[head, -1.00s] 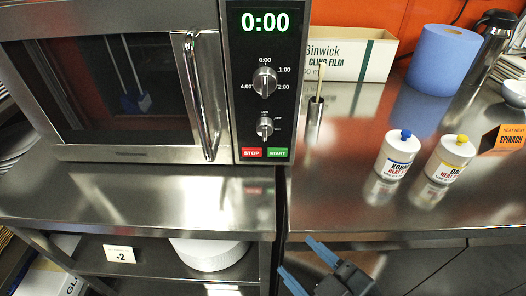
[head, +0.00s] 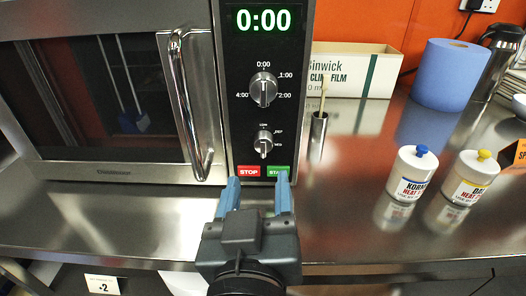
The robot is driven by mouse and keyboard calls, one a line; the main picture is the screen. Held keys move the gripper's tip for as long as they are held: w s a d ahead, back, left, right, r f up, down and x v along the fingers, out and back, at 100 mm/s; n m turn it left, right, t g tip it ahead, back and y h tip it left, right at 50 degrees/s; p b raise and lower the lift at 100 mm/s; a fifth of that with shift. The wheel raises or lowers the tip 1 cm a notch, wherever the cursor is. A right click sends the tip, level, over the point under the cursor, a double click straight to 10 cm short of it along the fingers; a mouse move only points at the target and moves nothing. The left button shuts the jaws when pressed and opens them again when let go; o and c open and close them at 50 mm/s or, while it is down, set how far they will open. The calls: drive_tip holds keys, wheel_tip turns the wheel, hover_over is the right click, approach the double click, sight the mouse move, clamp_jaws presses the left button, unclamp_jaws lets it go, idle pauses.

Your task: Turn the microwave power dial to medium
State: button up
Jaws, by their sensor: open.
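The microwave (head: 110,110) stands on the steel counter with its door shut and its display (head: 263,20) reading 0:00. The power dial (head: 264,142) is the lower, smaller knob on the black control panel. Its pale bar stands about upright; small labels around it are hard to read, and I cannot tell its setting. The timer dial (head: 264,89) is the larger knob above it. My gripper (head: 257,181) is open and empty, its two blue fingers pointing up toward the panel. In the picture its tips are below the power dial, over the red STOP and green START buttons.
The door handle (head: 190,105) juts out left of the panel. A steel holder (head: 317,135) with a stick stands close to its right. Two white bottles (head: 413,173), a cling film box (head: 365,70) and a blue roll (head: 446,74) are farther right.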

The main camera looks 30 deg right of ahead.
sight(263, 151)
drive_tip(key=p+x, duration=0.1)
drive_tip(key=x, duration=0.6)
drive_tip(key=shift+w+d+r, duration=0.15)
drive_tip(key=shift+w+d, duration=0.1)
drive_tip(key=shift+d, duration=0.1)
drive_tip(key=c, duration=1.1)
